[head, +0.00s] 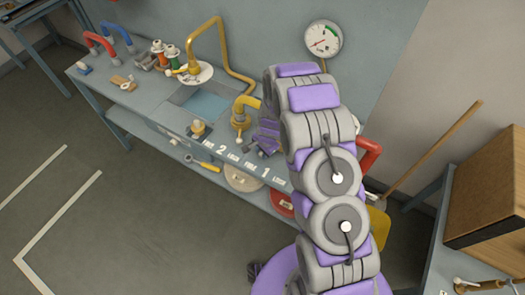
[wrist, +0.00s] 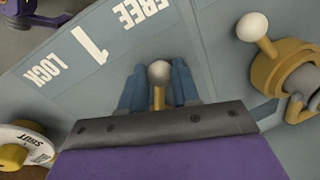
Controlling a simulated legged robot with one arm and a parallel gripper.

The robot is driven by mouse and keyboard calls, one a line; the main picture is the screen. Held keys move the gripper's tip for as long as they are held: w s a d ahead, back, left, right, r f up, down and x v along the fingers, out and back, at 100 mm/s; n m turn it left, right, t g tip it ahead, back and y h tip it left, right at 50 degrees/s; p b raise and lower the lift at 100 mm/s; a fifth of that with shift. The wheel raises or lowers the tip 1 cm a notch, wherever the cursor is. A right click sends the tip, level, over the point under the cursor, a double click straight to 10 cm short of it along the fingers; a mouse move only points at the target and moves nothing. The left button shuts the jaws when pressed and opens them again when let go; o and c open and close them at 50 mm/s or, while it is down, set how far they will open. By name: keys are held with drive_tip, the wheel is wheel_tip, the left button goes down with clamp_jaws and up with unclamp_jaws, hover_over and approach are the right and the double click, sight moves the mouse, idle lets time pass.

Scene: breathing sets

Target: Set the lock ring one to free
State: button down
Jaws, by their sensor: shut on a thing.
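In the wrist view a small lever with a white ball knob (wrist: 159,72) and a brass stem stands between the two blue-grey fingers of my gripper (wrist: 158,86), which is shut on it. The ring it belongs to is hidden beneath my gripper. Printed on the grey-blue bench beside it are FREE (wrist: 143,12), 1 (wrist: 89,45) and LOCK (wrist: 47,68). The lever is on the FREE side of the 1. In the head view my purple gripper (head: 267,138) is low over the bench near the 1 label (head: 265,171); my arm covers much of that area.
A brass ring fitting (wrist: 285,72) with its own white-knobbed lever is at the right in the wrist view. A white dial marked SHUT (wrist: 28,142) is at the lower left. The head view shows a sink (head: 203,104), yellow pipe (head: 222,45) and pressure gauge (head: 323,38).

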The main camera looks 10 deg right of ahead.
drive_tip(key=c, duration=0.8)
unclamp_jaws()
drive_tip(key=r, duration=0.5)
drive_tip(key=s+d+r, duration=0.1)
drive_tip(key=r, duration=0.5)
drive_tip(key=s+d+r, duration=0.1)
drive_tip(key=r, duration=0.5)
drive_tip(key=shift+s+p, duration=0.25)
drive_tip(key=shift+p, duration=0.15)
drive_tip(key=s+d+r+n+g+b, duration=0.1)
drive_tip(key=s+r+n+b, duration=0.1)
drive_tip(key=s+r, duration=0.4)
drive_tip(key=s+d+r+n+b, duration=0.1)
drive_tip(key=s+r+n+b, duration=0.15)
drive_tip(key=s, duration=0.55)
drive_tip(key=s+d+r+n+g+b, duration=0.1)
drive_tip(key=s+n, duration=0.1)
drive_tip(key=s, duration=0.5)
drive_tip(key=s+d+r+n+h+b, duration=0.1)
drive_tip(key=s+n, duration=0.1)
drive_tip(key=s, duration=0.6)
drive_tip(key=s+d+r+n+g+b, duration=0.1)
drive_tip(key=s+d+n, duration=0.1)
drive_tip(key=s, duration=0.6)
drive_tip(key=shift+r+g, duration=0.3)
drive_tip(key=shift+r, duration=0.05)
